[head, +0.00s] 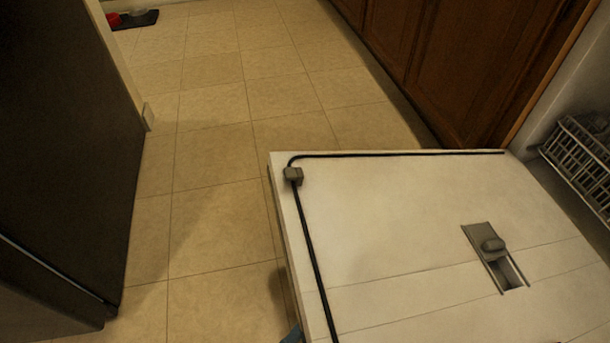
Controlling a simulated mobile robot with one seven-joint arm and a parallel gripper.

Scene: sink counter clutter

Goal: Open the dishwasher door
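The dishwasher door (410,215) is lowered and lies open at the right in the head view, with its white inner face up. A black seal runs along its edges, and a latch block (293,175) sits near its far left corner. A detergent compartment (494,256) is set in the inner face. The dishwasher's rack (585,165) shows at the right edge of the view. I cannot make out my gripper. A small bluish piece (292,335) shows at the bottom edge beside the door; I cannot tell what it is.
Tiled floor (215,180) is clear to the left of the door. A dark appliance (60,150) stands along the left side. Brown wooden cabinets (460,60) line the far right. A dark mat with a red item (128,18) lies at the far left.

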